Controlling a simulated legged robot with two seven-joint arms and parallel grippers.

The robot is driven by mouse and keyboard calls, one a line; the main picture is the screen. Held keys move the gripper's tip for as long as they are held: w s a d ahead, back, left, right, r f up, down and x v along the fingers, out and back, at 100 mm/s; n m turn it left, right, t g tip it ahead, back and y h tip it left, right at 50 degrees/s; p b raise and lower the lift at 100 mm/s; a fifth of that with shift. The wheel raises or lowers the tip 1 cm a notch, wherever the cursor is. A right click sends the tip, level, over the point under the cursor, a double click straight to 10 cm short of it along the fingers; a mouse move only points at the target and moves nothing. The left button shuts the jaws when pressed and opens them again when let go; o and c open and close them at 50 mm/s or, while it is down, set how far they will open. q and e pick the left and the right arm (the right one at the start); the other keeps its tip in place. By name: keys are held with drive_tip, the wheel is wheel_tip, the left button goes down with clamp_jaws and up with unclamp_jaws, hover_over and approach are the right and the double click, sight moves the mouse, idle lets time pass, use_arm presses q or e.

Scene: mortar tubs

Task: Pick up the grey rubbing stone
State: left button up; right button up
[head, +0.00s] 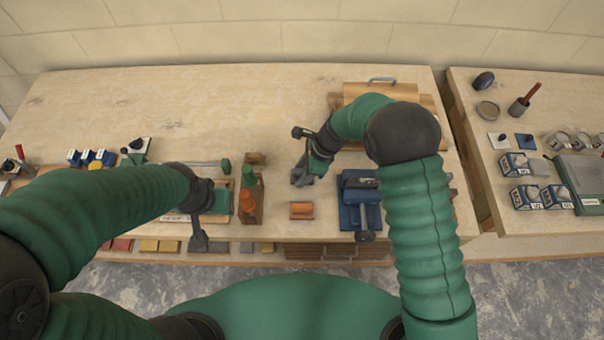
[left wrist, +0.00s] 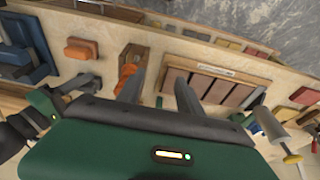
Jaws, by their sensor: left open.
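I cannot pick out the grey rubbing stone with certainty in either view. A labelled wooden rack (head: 172,227) lies under my left gripper (head: 198,242) in the head view, largely covered by it. In the left wrist view the rack (left wrist: 213,72) holds several flat brownish blocks. My left gripper (left wrist: 160,95) is open there, its two grey fingers apart above the rack's near left end, with no object seen between them. My right gripper (head: 301,176) hangs over the bench right of the bottle holder; its fingers are too small to judge.
An orange block (head: 302,211) lies between a wooden holder with green and orange bottles (head: 249,193) and a blue vise-like tool (head: 359,200). A wooden box (head: 382,92) stands at the back. Coloured tiles line the lower front shelf. The bench's back left is clear.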

sight(302, 170)
drive_tip(key=shift+s+r, duration=0.1)
drive_tip(key=c, duration=0.5)
clamp_jaws()
wheel_tip(302, 170, up, 10)
